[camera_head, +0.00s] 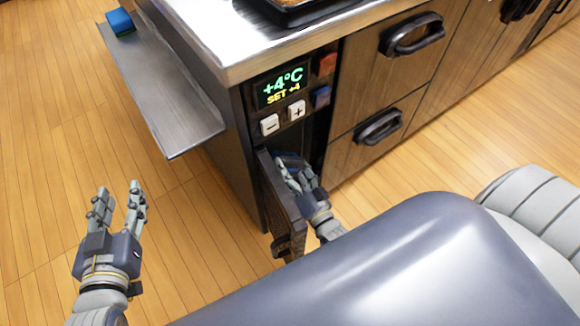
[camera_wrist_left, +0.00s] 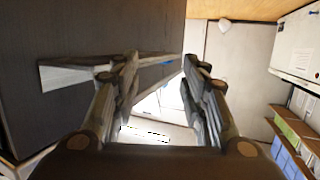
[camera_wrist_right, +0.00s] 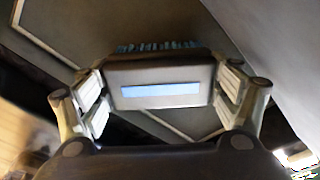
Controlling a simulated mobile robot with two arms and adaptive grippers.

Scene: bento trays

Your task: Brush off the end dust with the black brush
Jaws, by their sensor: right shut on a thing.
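My right gripper (camera_head: 296,172) is at the opening of a narrow compartment below the control panel, beside its open door (camera_head: 283,205). In the right wrist view it is shut on the brush (camera_wrist_right: 160,73), a dark grey block with a pale blue strip. Bluish bristles show along the brush's far edge, facing a dark panel. Whether the bristles touch it I cannot tell. In the head view the brush is mostly hidden by the hand. My left gripper (camera_head: 119,205) is open and empty above the wooden floor. I cannot make out any dust.
The control panel (camera_head: 282,86) shows +4°C and has several buttons. A metal side shelf (camera_head: 165,95) holds a blue and green sponge (camera_head: 120,22). A dark tray (camera_head: 300,12) stands on the counter. Drawers with black handles (camera_head: 410,36) are to the right.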

